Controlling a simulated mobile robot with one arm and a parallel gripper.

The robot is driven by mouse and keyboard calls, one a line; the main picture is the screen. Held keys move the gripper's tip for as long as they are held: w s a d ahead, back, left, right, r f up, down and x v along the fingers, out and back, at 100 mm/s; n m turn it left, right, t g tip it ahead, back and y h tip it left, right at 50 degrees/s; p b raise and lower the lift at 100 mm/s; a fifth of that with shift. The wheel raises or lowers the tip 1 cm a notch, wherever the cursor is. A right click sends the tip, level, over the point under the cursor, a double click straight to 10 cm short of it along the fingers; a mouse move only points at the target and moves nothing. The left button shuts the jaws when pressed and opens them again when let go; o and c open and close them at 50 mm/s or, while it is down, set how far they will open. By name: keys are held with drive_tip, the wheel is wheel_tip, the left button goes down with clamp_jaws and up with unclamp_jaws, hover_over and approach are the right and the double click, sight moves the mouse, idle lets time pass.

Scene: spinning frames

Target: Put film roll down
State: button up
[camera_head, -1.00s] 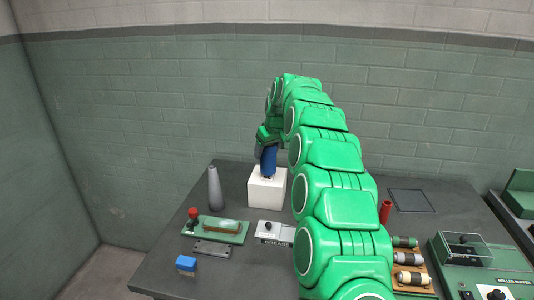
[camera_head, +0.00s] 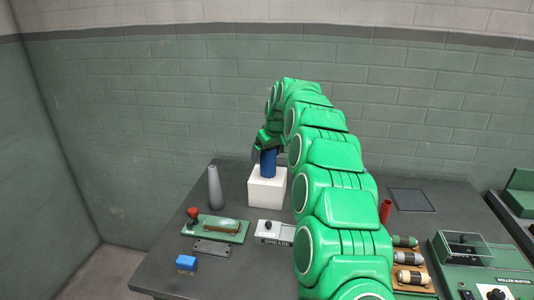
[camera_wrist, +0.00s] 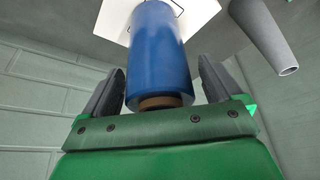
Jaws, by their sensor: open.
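The film roll (camera_head: 268,163) is a blue cylinder standing upright on top of a white block (camera_head: 266,190). In the wrist view the blue roll (camera_wrist: 158,55) lies between the two dark fingers, with its brownish core end facing the palm. My gripper (camera_head: 266,146) is just above and around the top of the roll. In the wrist view my gripper (camera_wrist: 163,85) is open, with a gap showing between the roll and each finger. Part of the white block (camera_wrist: 190,15) shows behind the roll. My green arm hides part of the table.
A grey cone (camera_head: 214,188) stands left of the block; it also shows in the wrist view (camera_wrist: 262,35). A green board with a red knob (camera_head: 215,228), a blue block (camera_head: 186,263), a grease box (camera_head: 275,232) and a red cylinder (camera_head: 385,211) are nearby.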

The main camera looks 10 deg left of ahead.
drive_tip(key=shift+r, duration=0.15)
drive_tip(key=v, duration=1.2)
drive_tip(key=s+d+m+g+h, duration=0.1)
drive_tip(key=s+d, duration=0.5)
drive_tip(key=s, duration=0.3)
drive_tip(key=s+d+m+g, duration=0.15)
drive_tip(key=s+d, duration=0.35)
drive_tip(key=s, duration=0.5)
drive_tip(key=s+d+m+h, duration=0.1)
drive_tip(key=s+d+m, duration=0.1)
drive_tip(key=s+d, duration=0.55)
drive_tip(key=s+d+f+m, duration=0.1)
drive_tip(key=s+d+f, duration=0.2)
drive_tip(key=s, duration=0.7)
drive_tip(key=s+d+f+m+g, duration=0.1)
drive_tip(key=s+d+f+m, duration=0.1)
drive_tip(key=s, duration=0.9)
drive_tip(key=s+d+f+m+g+h, duration=0.1)
drive_tip(key=s+d+f, duration=0.3)
drive_tip(key=s, duration=0.6)
drive_tip(key=shift+s+d+f, duration=0.35)
drive_tip(key=shift+d+f, duration=0.05)
drive_tip(key=shift+f, duration=0.1)
